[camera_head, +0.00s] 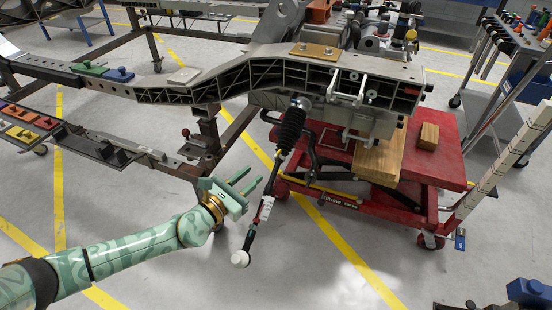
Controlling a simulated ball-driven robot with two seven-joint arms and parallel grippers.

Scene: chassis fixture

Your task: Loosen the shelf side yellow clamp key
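My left gripper (254,176) reaches in from the left on a pale green patterned arm. Its two fingers point up and right with a gap between them, and nothing shows between them. It is in open space below the chassis frame (235,82), left of the hanging rod with the black bellows (290,130). I cannot make out a yellow clamp key for certain. A small yellow part (411,35) shows on the machinery at the back right, well away from the gripper. A red-knobbed clamp (187,133) stands on the fixture, up and left of the gripper. My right gripper is not in view.
A red lift cart (450,170) with wooden blocks stands under the frame's right end. A rail with colored blocks (30,118) is at the left. A tool trolley (500,95) is at the right. The floor in front is mostly clear.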

